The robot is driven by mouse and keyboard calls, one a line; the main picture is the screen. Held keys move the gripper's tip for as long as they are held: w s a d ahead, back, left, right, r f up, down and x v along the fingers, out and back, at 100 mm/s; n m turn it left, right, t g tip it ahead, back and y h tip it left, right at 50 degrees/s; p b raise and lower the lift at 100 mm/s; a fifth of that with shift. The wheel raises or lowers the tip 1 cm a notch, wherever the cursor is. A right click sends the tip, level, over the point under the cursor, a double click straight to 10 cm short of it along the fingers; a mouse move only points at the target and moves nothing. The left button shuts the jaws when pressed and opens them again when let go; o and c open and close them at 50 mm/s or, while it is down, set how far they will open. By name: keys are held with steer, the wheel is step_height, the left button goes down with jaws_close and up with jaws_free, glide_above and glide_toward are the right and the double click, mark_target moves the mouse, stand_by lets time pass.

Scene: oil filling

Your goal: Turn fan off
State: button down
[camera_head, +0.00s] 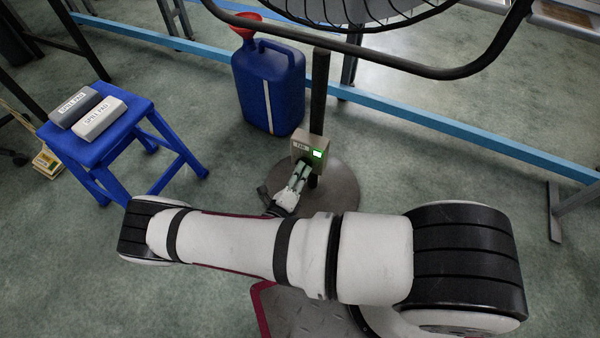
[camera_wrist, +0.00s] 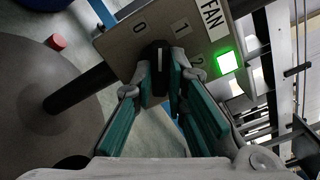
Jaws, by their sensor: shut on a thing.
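The fan's control box (camera_head: 311,150) is fixed to the dark fan pole (camera_head: 319,95) and shows a lit green light (camera_head: 317,154). In the wrist view the box (camera_wrist: 125,45) carries the label FAN and the marks 0, 1 and 2, with the green light (camera_wrist: 228,62) beside them. A black knob (camera_wrist: 156,62) with a pale line sits between the fingers; which mark it points at is hard to tell. My gripper (camera_wrist: 164,76) is shut on this knob. In the head view my gripper (camera_head: 300,174) is at the box's front. The fan cage (camera_head: 365,12) is partly out of view.
A blue canister (camera_head: 268,88) with a red funnel (camera_head: 243,22) stands behind the pole. A blue stool (camera_head: 105,140) at left holds two spill pad packs (camera_head: 99,118). A blue rail (camera_head: 430,123) crosses behind. The fan's round base (camera_head: 340,188) is on the floor.

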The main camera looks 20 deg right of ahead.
steer(key=n+b, duration=0.1)
steer(key=n, duration=0.4)
steer(key=shift+s+f+n, duration=0.1)
steer(key=shift+n, duration=0.2)
stand_by(0.4)
steer(key=c, duration=1.6)
jaws_free()
steer(key=shift+a, duration=0.1)
steer(key=v, duration=1.2)
